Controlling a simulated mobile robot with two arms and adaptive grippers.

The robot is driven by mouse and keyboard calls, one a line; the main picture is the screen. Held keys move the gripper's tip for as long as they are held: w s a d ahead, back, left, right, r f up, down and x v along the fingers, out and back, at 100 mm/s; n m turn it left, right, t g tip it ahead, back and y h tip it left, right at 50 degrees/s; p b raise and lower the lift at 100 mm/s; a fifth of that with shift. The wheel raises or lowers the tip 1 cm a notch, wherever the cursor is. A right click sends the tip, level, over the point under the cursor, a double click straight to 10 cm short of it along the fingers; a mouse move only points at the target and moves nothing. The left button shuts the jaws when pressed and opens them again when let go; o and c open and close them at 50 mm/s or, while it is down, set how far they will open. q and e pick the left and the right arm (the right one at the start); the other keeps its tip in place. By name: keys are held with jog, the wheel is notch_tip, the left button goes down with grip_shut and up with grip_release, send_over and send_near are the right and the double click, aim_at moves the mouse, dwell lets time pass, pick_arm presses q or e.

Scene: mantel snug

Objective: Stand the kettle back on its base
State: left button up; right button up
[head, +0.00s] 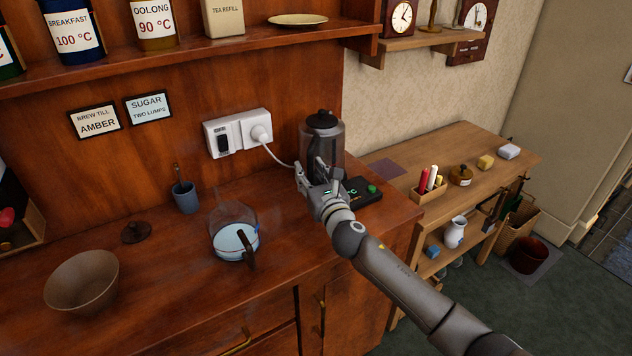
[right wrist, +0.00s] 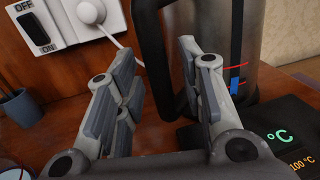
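The kettle (head: 333,138), grey with a black lid, stands upright at the back right of the counter. In the right wrist view the kettle (right wrist: 275,30) shows its black handle (right wrist: 152,45), a blue gauge strip and red marks. The black base (head: 367,196) has a lit green display; it also shows in the right wrist view (right wrist: 255,125). The kettle is at the base's far side; I cannot tell whether it is seated. My right gripper (head: 309,170) is open, its fingers (right wrist: 157,55) either side of the handle, with no clear contact. My left gripper is out of view.
A glass jug (head: 222,217) stands in front, left of my right arm. A blue cup (head: 186,198), dark lid (head: 136,232) and bowl (head: 82,282) are farther left. A cord runs from the wall socket (head: 238,132) behind the kettle.

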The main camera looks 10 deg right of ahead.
jog(key=s, duration=0.4)
jog(key=s+d, duration=0.1)
jog(key=s, duration=0.2)
jog(key=s+d, duration=0.1)
jog(key=s, duration=0.3)
jog(key=shift+s+f, duration=0.2)
jog(key=shift+s, duration=0.15)
jog(key=shift+a, duration=0.1)
